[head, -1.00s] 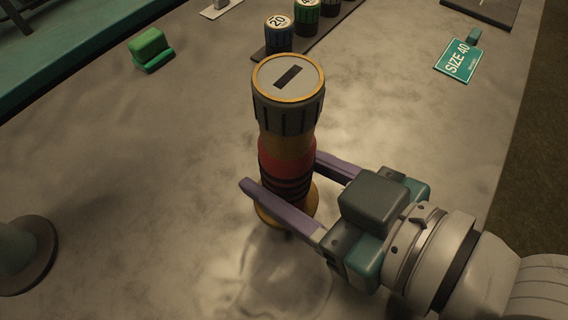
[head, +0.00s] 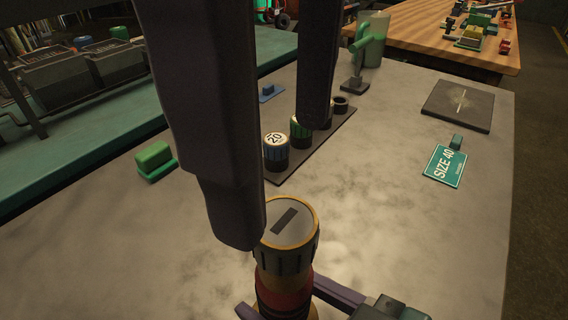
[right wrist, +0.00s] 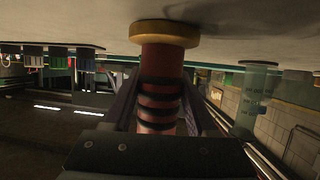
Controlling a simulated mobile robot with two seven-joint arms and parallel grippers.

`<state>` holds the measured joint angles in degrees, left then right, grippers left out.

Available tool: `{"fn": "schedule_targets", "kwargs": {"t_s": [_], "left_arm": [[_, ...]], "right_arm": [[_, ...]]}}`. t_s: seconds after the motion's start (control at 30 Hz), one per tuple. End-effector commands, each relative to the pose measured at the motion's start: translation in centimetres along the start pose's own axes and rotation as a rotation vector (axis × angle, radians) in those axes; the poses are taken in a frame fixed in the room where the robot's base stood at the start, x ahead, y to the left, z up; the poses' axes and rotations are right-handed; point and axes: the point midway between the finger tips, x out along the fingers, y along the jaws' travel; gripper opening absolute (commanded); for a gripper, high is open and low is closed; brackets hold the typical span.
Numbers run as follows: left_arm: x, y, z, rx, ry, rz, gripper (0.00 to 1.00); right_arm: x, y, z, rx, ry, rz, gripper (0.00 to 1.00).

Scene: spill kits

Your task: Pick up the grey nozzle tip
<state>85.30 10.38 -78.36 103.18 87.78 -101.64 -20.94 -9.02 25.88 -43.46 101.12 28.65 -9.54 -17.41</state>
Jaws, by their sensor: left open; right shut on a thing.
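A nozzle (head: 285,290) with red and yellow bands stands upright at the bottom of the head view. On its top is a grey, ribbed tip (head: 290,226) with a yellow rim and a dark slot. My right gripper (head: 300,308) is shut around the nozzle's body; the right wrist view shows the fingers on either side of its black rings (right wrist: 160,100). My left gripper (head: 278,180) hangs large and dark in front of the camera, open and empty. One finger's end overlaps the tip's left edge in the picture; contact cannot be told.
A green SIZE 40 card (head: 445,166), a dark pad (head: 458,105) and a green block (head: 155,160) lie on the table.

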Motion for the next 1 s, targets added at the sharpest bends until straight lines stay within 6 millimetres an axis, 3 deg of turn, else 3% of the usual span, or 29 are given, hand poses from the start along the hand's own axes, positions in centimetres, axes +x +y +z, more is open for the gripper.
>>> {"fn": "schedule_targets", "kwargs": {"t_s": [0.6, 0.87, 1.0], "left_arm": [[7.6, -0.3, 0.1, 0.001, 0.002, 0.002, 0.86], [7.9, -0.3, 0.1, 0.002, 0.002, 0.001, 0.85], [7.9, -0.3, 0.1, 0.002, 0.002, 0.001, 0.69]], "right_arm": [[0.0, 0.0, 0.0, 0.0, 0.0, 0.0, 0.0], [0.0, 0.0, 0.0, 0.0, 0.0, 0.0, 0.0], [0.0, 0.0, 0.0, 0.0, 0.0, 0.0, 0.0]]}}
